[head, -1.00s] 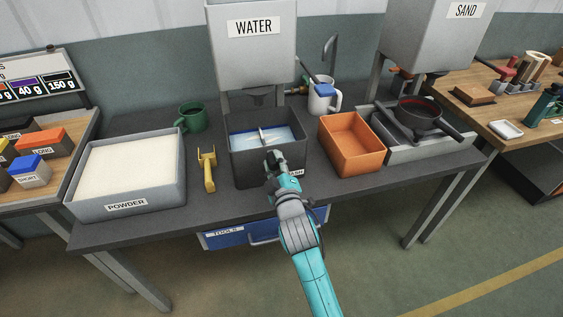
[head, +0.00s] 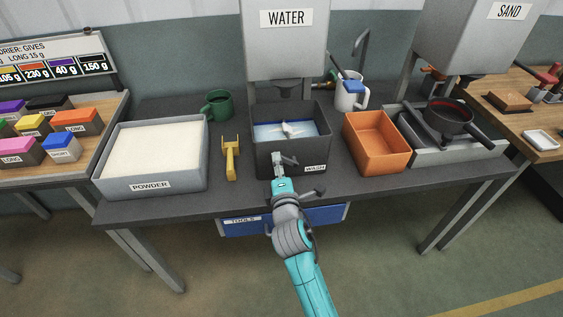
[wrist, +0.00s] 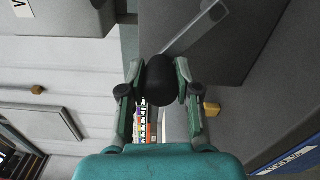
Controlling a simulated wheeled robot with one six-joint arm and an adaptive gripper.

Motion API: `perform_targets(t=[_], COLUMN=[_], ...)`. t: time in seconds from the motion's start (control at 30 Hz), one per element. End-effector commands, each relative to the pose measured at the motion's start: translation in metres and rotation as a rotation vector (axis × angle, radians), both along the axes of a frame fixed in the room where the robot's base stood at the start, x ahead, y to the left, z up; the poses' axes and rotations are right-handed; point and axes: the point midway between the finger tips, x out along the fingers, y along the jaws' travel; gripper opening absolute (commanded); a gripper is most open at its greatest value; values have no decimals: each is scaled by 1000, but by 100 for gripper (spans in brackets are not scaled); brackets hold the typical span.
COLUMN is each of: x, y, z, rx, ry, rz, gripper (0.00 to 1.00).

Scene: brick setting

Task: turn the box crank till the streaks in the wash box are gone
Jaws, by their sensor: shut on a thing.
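The dark wash box (head: 262,153) stands on the bench under the water tank. It holds blue liquid with pale patches, and a light paddle (head: 286,130) shows in it. I cannot clearly tell streaks from the paddle at this size. My gripper (head: 283,163) is at the front wall of the box. In the wrist view, my gripper (wrist: 160,82) is shut on the black crank knob (wrist: 160,92), which sits between both fingers. A pale metal crank bar (wrist: 195,30) runs from behind the knob toward the box.
The powder tray (head: 152,184) and a yellow tool (head: 231,160) lie left of the box. A green mug (head: 218,105) stands behind. An orange bin (head: 377,142), a white mug (head: 349,96) and a dark pan (head: 448,118) are to the right. A blue tools drawer (head: 285,220) is below.

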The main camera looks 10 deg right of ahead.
Motion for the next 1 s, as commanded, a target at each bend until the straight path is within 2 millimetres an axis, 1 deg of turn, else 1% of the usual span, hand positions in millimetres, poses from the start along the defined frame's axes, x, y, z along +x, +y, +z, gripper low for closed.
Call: perform_targets(t=[0.3,0.7,0.73,0.77,0.8,0.83,1.0], x=[0,0,0,0,0,0,0], y=[4,4,4,4,4,4,4], z=[-6,-6,-6,-6,-6,-6,-5], rx=[-74,-80,-80,-80,-80,-79,-80], ry=[3,3,3,3,3,2,1], rz=[1,1,1,1,1,1,0], gripper=[0,0,34,42,52,58,58])
